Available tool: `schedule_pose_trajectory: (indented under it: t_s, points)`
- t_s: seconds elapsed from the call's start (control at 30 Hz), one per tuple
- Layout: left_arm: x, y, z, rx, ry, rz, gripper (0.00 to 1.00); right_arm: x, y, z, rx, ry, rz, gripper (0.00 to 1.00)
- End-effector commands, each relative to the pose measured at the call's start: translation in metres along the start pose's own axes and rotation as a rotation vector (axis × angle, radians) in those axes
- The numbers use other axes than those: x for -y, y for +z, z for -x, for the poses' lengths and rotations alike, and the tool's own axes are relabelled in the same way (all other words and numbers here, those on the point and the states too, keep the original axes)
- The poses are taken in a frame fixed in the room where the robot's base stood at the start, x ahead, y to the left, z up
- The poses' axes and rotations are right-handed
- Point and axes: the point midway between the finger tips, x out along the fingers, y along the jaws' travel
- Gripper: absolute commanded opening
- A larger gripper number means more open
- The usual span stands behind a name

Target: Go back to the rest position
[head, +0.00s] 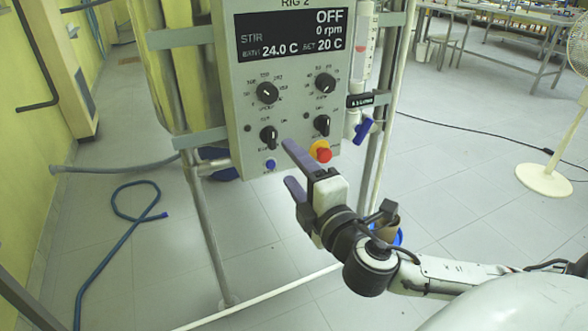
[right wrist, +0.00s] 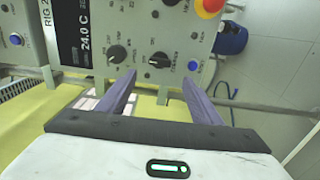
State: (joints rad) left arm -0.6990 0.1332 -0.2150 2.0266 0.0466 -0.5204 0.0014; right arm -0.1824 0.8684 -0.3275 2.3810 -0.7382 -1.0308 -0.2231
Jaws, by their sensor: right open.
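My right gripper (head: 290,168) is in front of the lower part of a grey control panel (head: 250,110) marked RIG 2. Its two purple fingers are apart with nothing between them. In the right wrist view the open fingers (right wrist: 158,92) point at the panel, near two black knobs (right wrist: 117,54). I cannot tell whether a finger touches the panel. The display (head: 292,33) reads OFF, 0 rpm, 24.0 C and 20 C. A red button on a yellow base (head: 321,151) and a blue button (head: 270,164) sit low on the panel. My left gripper is not in view.
Metal frame poles (head: 200,220) stand beside and below the panel. A syringe-like glass tube (head: 362,60) and a blue valve handle (head: 363,130) are right of it. A blue hose (head: 105,255) lies on the floor at left.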

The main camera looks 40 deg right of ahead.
Motion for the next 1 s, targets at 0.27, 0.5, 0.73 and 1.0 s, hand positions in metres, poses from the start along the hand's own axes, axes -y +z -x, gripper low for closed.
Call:
schedule_pose_trajectory:
  t_s: [0.27,0.5,0.73,1.0]
  points:
    - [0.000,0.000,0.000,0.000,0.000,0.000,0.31,0.000,0.000,0.001,0.001,0.001,0.000,0.59]
    - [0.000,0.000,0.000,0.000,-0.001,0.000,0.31,0.000,0.000,0.001,0.001,0.000,0.000,0.59]
    - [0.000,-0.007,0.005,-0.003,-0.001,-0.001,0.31,0.044,-0.007,0.006,-0.013,-0.131,-0.102,0.59]
    - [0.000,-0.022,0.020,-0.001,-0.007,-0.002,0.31,0.207,-0.061,0.087,0.010,-0.639,-0.655,0.59]
